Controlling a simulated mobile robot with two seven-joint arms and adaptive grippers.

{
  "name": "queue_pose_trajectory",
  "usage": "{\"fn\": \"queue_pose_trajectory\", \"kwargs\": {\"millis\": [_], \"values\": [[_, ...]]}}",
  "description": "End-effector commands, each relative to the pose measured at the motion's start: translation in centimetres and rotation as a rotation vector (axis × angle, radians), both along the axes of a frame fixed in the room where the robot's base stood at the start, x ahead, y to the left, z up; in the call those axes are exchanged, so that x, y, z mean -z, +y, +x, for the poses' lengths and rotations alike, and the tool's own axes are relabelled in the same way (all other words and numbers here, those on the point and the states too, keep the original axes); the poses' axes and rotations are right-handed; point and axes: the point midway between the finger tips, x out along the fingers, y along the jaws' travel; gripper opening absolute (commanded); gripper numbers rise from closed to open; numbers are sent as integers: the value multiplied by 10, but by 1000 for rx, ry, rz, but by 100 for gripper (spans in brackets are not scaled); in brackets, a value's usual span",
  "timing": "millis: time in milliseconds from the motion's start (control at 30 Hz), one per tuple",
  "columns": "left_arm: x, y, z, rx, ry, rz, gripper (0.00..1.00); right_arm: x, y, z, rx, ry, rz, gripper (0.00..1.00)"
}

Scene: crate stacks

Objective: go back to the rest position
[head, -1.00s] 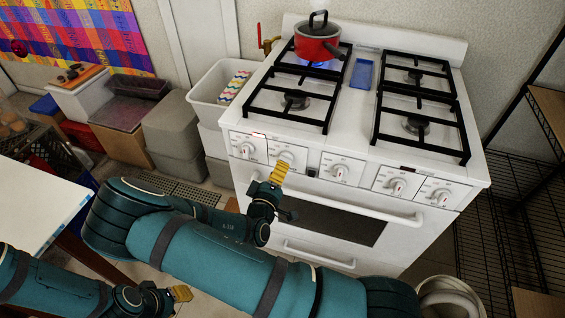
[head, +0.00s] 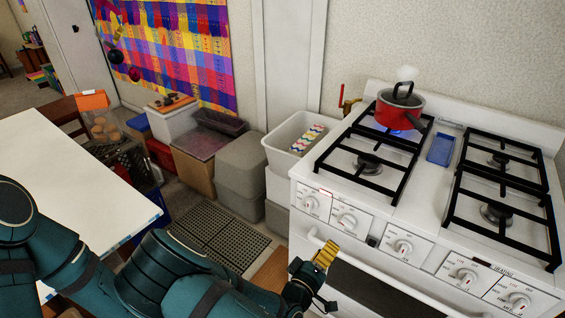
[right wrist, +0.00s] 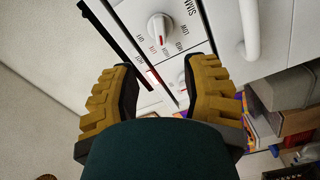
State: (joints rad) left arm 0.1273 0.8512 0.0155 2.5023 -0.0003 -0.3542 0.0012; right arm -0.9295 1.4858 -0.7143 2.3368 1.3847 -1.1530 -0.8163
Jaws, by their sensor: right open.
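My right gripper (head: 325,256) shows at the bottom of the head view, in front of the oven's upper front, below the left knobs. In the right wrist view its two yellow fingers (right wrist: 157,75) stand apart with nothing between them. Beyond them a white stove knob (right wrist: 160,27) shows on the control panel. My left gripper is not visible in the head view.
The white stove (head: 420,210) fills the right side. A red lidded pot (head: 400,108) stands on its back left burner over a blue flame. A white table (head: 70,165) is at left. Storage boxes (head: 240,165) and a white bin (head: 285,150) line the wall.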

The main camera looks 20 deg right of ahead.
Motion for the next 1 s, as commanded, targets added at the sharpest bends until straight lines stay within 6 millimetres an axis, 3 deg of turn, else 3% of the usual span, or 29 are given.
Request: {"fn": "queue_pose_trajectory", "kwargs": {"millis": [167,333,433,567,667,800,1000], "values": [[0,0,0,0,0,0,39,18,-4,-4,9,48,74,46],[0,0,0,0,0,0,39,86,-3,-27,53,216,405,46],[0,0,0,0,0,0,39,125,13,-47,92,323,671,46],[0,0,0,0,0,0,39,154,47,-71,145,431,1002,46],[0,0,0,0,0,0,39,158,75,-84,174,499,1237,46],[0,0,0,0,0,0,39,146,107,-94,192,574,1508,46],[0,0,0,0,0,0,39,120,127,-99,181,645,1713,46]]}}
